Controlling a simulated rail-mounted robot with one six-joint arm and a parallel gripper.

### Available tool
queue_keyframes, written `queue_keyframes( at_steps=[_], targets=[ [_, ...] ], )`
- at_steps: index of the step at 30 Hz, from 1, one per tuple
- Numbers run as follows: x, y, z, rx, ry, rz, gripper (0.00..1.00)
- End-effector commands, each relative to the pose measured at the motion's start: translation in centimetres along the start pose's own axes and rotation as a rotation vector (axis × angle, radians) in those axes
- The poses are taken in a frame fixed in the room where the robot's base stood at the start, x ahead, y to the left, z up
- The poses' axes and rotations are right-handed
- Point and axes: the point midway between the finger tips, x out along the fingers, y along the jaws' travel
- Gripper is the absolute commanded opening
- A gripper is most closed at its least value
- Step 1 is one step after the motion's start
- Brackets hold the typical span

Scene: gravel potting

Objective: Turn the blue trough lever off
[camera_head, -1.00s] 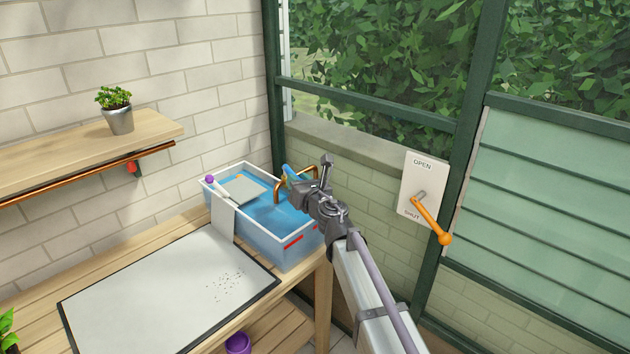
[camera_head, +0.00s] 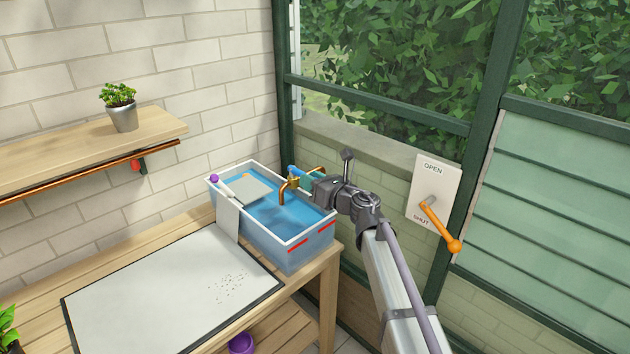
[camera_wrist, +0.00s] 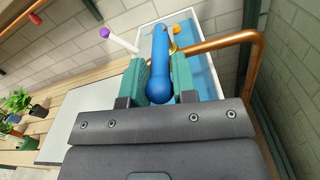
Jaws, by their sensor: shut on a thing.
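The blue trough lever (camera_wrist: 159,65) shows large in the wrist view, between the two green fingers of my gripper (camera_wrist: 161,82). The fingers are shut on it. In the head view only a small blue part of the lever (camera_head: 292,170) shows beside the copper tap (camera_head: 284,190); my gripper (camera_head: 306,184) and wrist hide the rest. The white-rimmed trough (camera_head: 290,258) stands on the bench corner below, holding blue water (camera_head: 268,218). I cannot tell from these frames whether water runs from the tap.
A purple-knobbed stick (camera_head: 215,179) and a pale flat plate (camera_head: 245,188) are at the trough's left. A white mat (camera_head: 150,290) with dark specks covers the bench. An orange OPEN/SHUT lever (camera_head: 440,226) is on the right wall. A shelf holds a potted plant (camera_head: 120,108).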

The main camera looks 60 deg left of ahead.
Motion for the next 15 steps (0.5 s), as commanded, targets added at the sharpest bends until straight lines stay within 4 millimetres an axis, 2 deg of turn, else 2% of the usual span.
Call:
queue_keyframes(
  at_steps=[2,3,6,9,15],
  targets=[
    [0.14,-0.1,0.1,0.001,-0.001,-0.002,0.0],
    [0.14,-0.11,0.1,0.001,-0.002,-0.002,0.29],
    [0.12,-0.1,0.09,0.001,-0.001,-0.002,0.38],
    [0.09,-0.09,0.07,0.001,-0.001,-0.002,0.45],
    [-0.05,-0.07,0.05,0.001,-0.001,-0.002,0.45]
  ],
)
